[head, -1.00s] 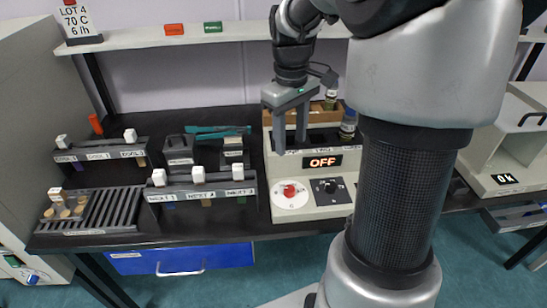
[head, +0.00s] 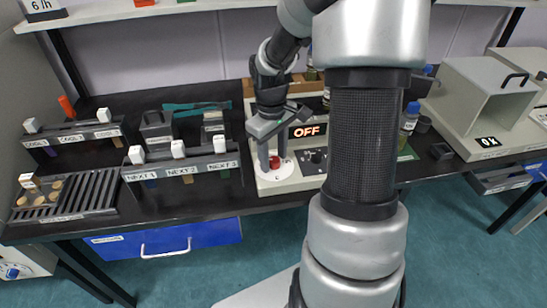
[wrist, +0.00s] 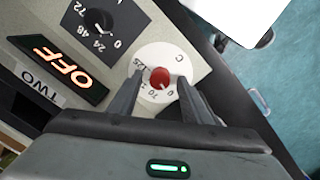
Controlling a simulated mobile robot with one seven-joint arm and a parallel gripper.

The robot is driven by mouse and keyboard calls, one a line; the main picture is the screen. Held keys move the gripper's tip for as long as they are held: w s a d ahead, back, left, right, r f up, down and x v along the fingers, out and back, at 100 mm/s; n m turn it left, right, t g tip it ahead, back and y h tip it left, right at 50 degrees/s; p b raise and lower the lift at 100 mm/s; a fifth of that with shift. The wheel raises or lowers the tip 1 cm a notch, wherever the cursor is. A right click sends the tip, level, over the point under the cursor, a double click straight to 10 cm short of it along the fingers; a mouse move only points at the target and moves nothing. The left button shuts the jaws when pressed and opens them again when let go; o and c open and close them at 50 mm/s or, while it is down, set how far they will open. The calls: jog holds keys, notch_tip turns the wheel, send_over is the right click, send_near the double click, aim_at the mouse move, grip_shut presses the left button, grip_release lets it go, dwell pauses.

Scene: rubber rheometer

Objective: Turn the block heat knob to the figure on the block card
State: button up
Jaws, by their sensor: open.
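The red knob (head: 275,162) sits on a round white dial (head: 282,175) marked C, on the front of the beige machine (head: 302,180). In the wrist view the red knob (wrist: 160,77) lies between the fingertips of my open gripper (wrist: 158,92), a finger on either side. Contact cannot be told. The dial (wrist: 177,63) shows 0, 70 and 125, partly covered by the fingers. In the head view my gripper (head: 272,160) is over the dial.
A black knob (head: 316,157) marked 0 to 72 is beside the dial, and a lit OFF display (head: 307,131) is above. Racks labelled NEXT (head: 183,170) and COOL (head: 75,138) stand left.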

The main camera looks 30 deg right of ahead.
jog(key=c, duration=1)
jog(key=shift+c, duration=0.2)
jog(key=shift+m, duration=0.4)
jog(key=m, duration=0.3)
jog(key=shift+m, duration=0.4)
jog(key=m+p, duration=0.1)
jog(key=m, duration=0.4)
jog(key=o, duration=1)
